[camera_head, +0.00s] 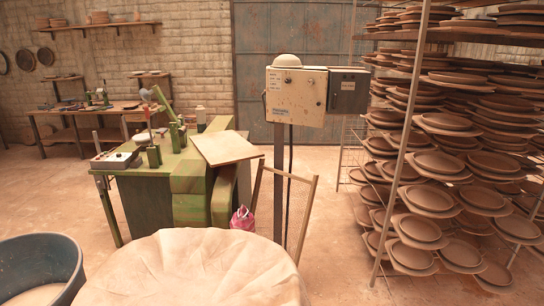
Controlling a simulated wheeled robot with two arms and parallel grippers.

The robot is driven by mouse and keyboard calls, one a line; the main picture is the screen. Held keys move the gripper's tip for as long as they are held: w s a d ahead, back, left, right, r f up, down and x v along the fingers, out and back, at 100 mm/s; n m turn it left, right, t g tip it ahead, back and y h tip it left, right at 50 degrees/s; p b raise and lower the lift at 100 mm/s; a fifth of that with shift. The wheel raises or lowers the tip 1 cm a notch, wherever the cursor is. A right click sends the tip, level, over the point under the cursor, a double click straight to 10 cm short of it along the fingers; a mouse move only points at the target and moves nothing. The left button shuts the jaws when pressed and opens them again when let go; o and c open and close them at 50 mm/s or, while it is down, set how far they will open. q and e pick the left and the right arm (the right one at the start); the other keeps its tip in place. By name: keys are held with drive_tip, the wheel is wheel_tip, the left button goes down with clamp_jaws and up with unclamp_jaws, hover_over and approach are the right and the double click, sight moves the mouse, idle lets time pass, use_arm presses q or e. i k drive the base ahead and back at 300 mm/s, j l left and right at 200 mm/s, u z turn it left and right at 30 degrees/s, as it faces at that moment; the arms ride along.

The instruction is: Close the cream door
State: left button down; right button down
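A cream control box (296,96) stands on a grey post near the middle of the camera_head view, with a pale dome on top. Its cream front face has small knobs and labels, and this is the only cream door-like panel I see. Neither of my grippers is in view.
A cloth-covered round surface (196,271) fills the front, with a blue-grey tub (40,268) to its left. A green machine (180,178) stands behind them. A tall rack of brown plates (450,170) stands right. Floor right of the post is partly clear.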

sight(298, 102)
drive_tip(key=i+l, duration=0.15)
drive_tip(key=l, duration=0.25)
drive_tip(key=i+l, duration=0.15)
drive_tip(key=l, duration=0.2)
drive_tip(key=i+l+u, duration=0.1)
drive_tip(key=l, duration=0.3)
drive_tip(key=i+l, duration=0.2)
drive_tip(key=l, duration=0.15)
